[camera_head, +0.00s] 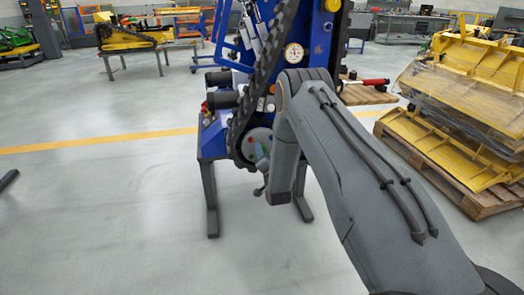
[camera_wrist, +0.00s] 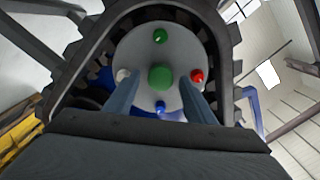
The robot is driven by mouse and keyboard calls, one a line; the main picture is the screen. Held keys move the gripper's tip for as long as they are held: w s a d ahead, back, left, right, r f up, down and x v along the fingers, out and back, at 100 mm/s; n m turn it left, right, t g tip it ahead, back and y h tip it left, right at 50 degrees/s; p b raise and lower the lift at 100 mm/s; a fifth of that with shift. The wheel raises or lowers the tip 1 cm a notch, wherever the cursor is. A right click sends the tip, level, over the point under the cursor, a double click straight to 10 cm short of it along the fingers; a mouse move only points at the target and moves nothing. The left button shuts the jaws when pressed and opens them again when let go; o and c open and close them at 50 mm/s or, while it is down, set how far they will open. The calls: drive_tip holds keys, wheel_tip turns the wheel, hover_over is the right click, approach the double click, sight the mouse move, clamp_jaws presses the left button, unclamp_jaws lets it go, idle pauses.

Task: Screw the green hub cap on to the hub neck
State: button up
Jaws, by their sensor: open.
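A round grey hub disc (camera_wrist: 143,47) fills the middle of the wrist view, inside a dark track. The large green hub cap (camera_wrist: 160,77) shows at its centre. I cannot tell how far it sits on the hub neck, which is hidden behind it. Around it are a small green piece (camera_wrist: 159,36) above, a red one (camera_wrist: 197,76) right, a white one (camera_wrist: 122,75) left and a blue one (camera_wrist: 160,106) below. My gripper (camera_wrist: 161,86) is open, its fingers apart on either side of the cap. In the head view my gripper (camera_head: 262,162) is before the hub (camera_head: 260,135), partly hidden by my arm.
The blue tracked carrier (camera_head: 310,50) stands tilted up on a dark-legged stand (camera_head: 210,200). A pallet (camera_head: 485,195) with stacked yellow parts (camera_head: 445,140) stands at the right. A table (camera_head: 160,46) with a yellow machine is at the back left. The floor at left is mostly clear.

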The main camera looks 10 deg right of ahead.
drive_tip(key=n, duration=1)
drive_tip(key=shift+n, duration=0.4)
drive_tip(key=c, duration=0.8)
drive_tip(key=m, duration=0.9)
drive_tip(key=shift+m, duration=0.4)
drive_tip(key=shift+c, duration=0.2)
